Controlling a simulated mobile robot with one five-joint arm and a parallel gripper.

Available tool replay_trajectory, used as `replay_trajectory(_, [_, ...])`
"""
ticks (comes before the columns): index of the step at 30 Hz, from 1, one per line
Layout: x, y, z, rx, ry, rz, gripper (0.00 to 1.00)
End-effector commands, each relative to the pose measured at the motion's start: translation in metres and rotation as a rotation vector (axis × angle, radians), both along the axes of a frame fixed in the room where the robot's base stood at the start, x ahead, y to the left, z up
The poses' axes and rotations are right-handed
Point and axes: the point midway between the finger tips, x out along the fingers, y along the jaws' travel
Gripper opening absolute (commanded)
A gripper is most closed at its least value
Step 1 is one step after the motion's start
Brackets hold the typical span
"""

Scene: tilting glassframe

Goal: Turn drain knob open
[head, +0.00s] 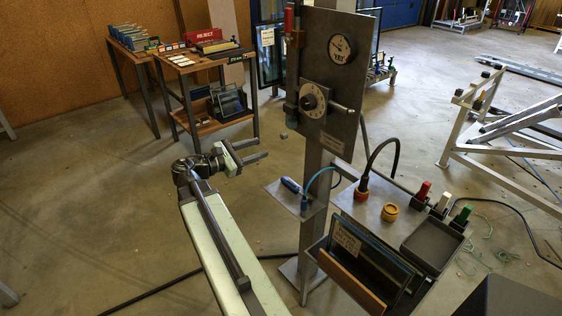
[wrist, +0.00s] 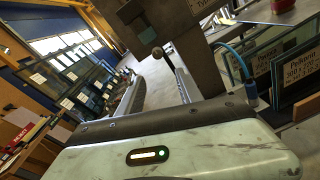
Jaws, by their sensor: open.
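An upright grey panel (head: 335,75) stands right of my gripper in the head view. It carries a round black knob (head: 312,98) on a pale dial plate, with a metal bar pointing right beside it. Its lettering is too small to read, so I cannot tell if this is the drain knob. A yellow round knob (head: 390,211) sits on the lower shelf. My gripper (head: 256,149) is open and empty, left of the panel, lower than the black knob and apart from it. The wrist view shows the open jaws (wrist: 153,85) and a dark ball end (wrist: 157,52) beyond them.
A red-handled vertical fitting (head: 290,35) and a gauge (head: 340,48) are on the panel. A small shelf (head: 285,197) with a blue-handled tool lies below right of my gripper. A hose (head: 382,150) arches over the lower shelf.

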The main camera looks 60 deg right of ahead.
Motion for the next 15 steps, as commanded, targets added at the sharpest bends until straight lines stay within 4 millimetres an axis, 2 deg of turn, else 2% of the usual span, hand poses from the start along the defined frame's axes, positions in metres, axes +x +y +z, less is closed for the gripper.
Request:
replay_trajectory(1, [-0.006, -0.008, -0.002, -0.028, 0.056, -0.009, 0.43])
replay_trajectory(3, [-0.011, -0.014, 0.007, -0.049, 0.107, -0.016, 0.43])
replay_trajectory(8, [-0.013, -0.018, 0.013, -0.056, 0.122, -0.018, 0.43])
replay_trajectory(15, [-0.028, -0.056, 0.013, -0.056, 0.118, -0.021, 0.43])
